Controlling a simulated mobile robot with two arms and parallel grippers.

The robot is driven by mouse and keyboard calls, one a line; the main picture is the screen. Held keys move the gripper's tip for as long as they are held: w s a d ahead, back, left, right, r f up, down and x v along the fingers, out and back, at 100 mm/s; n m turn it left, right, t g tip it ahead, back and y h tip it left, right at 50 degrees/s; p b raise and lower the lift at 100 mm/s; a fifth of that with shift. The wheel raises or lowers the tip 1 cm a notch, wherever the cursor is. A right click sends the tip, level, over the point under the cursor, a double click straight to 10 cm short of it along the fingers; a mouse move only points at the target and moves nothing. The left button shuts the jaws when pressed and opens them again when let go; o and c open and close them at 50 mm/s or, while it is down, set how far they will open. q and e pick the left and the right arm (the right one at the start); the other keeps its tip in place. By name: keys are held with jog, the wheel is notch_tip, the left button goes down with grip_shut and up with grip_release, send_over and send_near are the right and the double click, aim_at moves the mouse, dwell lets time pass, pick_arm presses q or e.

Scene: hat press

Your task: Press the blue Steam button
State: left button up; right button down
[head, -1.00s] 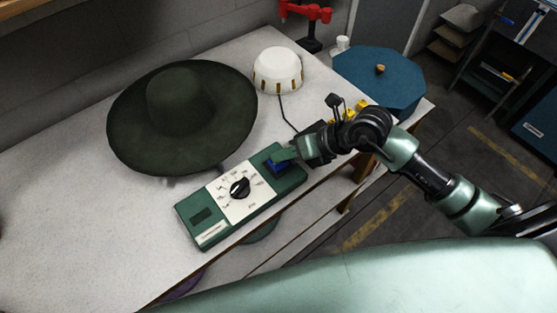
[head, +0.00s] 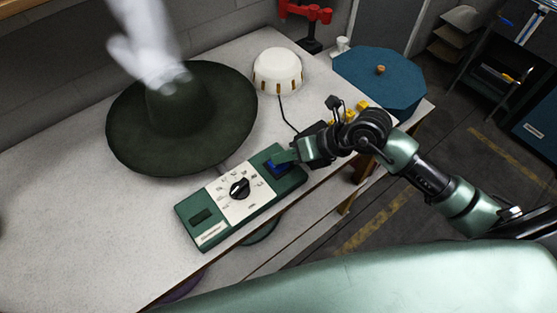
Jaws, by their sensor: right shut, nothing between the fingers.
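The blue Steam button (head: 279,167) sits at the right end of the green control box (head: 190,213), which has a white dial panel with a black knob (head: 239,188). My right gripper (head: 285,157) is shut, with its fingertips at the button and covering part of it. I cannot tell how far the button is pushed in. A dark green wide-brimmed hat (head: 215,135) lies behind the box. My left gripper is not in view.
A white cloud of steam (head: 150,45) stands over the hat crown. A white dome (head: 277,70) with a cable and a blue octagonal lidded box (head: 380,80) stand at the back right.

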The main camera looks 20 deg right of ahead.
aim_at(283, 165)
jog(key=shift+r+p, duration=0.6)
jog(key=shift+r, duration=0.25)
notch_tip(283, 165, up, 5)
jog(key=p, duration=0.4)
dwell(0.6)
